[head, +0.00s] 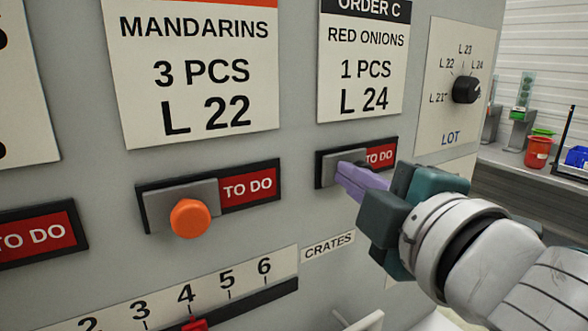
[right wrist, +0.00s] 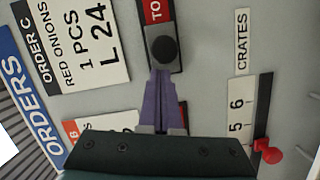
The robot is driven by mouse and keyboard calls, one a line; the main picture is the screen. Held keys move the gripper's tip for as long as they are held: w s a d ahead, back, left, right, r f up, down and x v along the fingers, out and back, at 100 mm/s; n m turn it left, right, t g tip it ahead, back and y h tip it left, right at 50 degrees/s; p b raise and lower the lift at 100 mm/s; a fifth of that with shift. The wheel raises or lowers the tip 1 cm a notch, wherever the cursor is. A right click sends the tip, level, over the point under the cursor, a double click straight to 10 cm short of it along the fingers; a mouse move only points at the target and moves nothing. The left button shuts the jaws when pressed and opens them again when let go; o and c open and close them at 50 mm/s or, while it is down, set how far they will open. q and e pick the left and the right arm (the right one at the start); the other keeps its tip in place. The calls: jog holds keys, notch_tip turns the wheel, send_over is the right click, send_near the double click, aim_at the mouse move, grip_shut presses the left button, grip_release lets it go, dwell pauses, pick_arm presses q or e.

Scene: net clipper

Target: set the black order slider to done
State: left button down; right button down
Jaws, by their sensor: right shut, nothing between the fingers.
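The black order slider is the one under the Order C card (head: 362,67), red onions. Its grey plate (head: 328,166) covers the left part of the slot, and a red TO DO label (head: 381,156) shows on the right. Its round black knob (right wrist: 164,50) shows in the right wrist view; in the head view my fingers mostly hide it. My right gripper (head: 345,172) is shut and empty, with its purple fingertips at the slider. In the right wrist view the fingertips (right wrist: 161,73) are right beside the knob; I cannot tell whether they touch. My left gripper is not in view.
The orange-knobbed slider (head: 190,218) to the left also reads TO DO, as does another label (head: 38,238) at far left. A lot dial (head: 466,89) is at upper right. Below are a numbered crates scale (head: 185,295) and its red pointer (head: 195,324).

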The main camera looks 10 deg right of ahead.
jog(key=w+d, duration=0.2)
jog(key=d, duration=0.5)
jog(key=shift+w+p, duration=0.3)
jog(key=shift+p, duration=0.15)
